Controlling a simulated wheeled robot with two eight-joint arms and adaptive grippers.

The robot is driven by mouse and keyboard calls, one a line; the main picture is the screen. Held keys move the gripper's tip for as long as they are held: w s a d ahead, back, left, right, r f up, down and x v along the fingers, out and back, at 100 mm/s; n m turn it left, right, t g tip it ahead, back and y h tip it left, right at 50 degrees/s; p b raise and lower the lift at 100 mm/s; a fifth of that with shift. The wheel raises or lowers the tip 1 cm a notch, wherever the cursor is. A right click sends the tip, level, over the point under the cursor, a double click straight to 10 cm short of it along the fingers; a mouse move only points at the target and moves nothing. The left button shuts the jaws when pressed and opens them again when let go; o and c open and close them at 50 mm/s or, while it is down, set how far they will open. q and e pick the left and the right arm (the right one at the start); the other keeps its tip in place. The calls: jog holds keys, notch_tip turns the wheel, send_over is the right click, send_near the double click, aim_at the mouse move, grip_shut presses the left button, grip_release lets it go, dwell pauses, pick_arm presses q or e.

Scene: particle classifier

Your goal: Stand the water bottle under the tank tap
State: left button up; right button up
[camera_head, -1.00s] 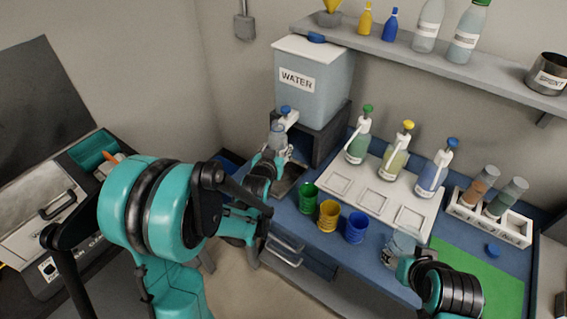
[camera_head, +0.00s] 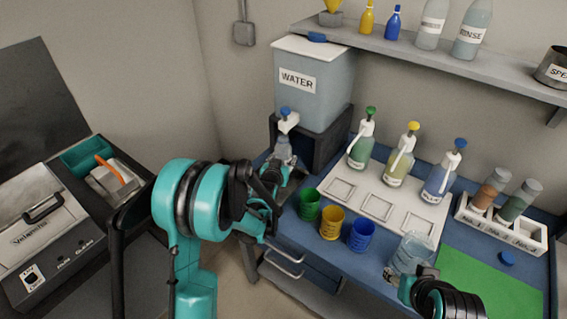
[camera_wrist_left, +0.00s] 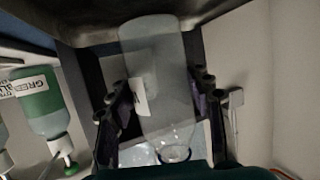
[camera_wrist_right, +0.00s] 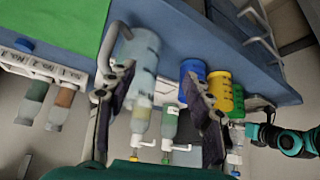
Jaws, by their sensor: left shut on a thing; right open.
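The clear water bottle (camera_head: 283,151) is in my left gripper (camera_head: 275,172), just below the white tap (camera_head: 288,122) with its blue knob. In the left wrist view the bottle (camera_wrist_left: 155,75) lies between the two fingers (camera_wrist_left: 160,100). The fingers hide part of it in the head view, and I cannot tell if its base touches the surface. The grey tank (camera_head: 325,92), labelled WATER, stands on a dark stand behind. My right gripper (camera_head: 410,287) is open at the bench's front edge, close to a clear beaker (camera_head: 412,251); the beaker also shows in the right wrist view (camera_wrist_right: 143,55).
Green (camera_head: 309,205), yellow (camera_head: 332,222) and blue (camera_head: 361,235) cups stand right of my left gripper. A tube rack (camera_head: 505,232) and green mat (camera_head: 490,285) are at the right. A shelf (camera_head: 440,62) hangs above.

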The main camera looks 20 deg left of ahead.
pick_arm(q)
jog(key=shift+w+f+b, duration=0.35)
jog(key=shift+f+b, duration=0.15)
jog(key=shift+f, duration=0.25)
jog(key=shift+s+r, duration=0.1)
jog(key=shift+r, duration=0.05)
jog(key=o, duration=1.2)
jog(key=shift+o, duration=0.2)
jog(key=s+d+r+g+p, duration=0.1)
jog(key=s+r+g, duration=0.1)
jog(key=s, duration=1)
jog(key=s+d+r+g+p, duration=0.1)
jog(key=s+r, duration=0.3)
jog(key=s, duration=0.8)
jog(key=s+d+r+g+p, duration=0.1)
jog(key=s+r+g+p, duration=0.1)
jog(key=s, duration=1.1)
jog(key=shift+r+m+g+h, duration=0.3)
jog(key=shift+r+g+h, duration=0.1)
jog(key=shift+r+g, duration=0.55)
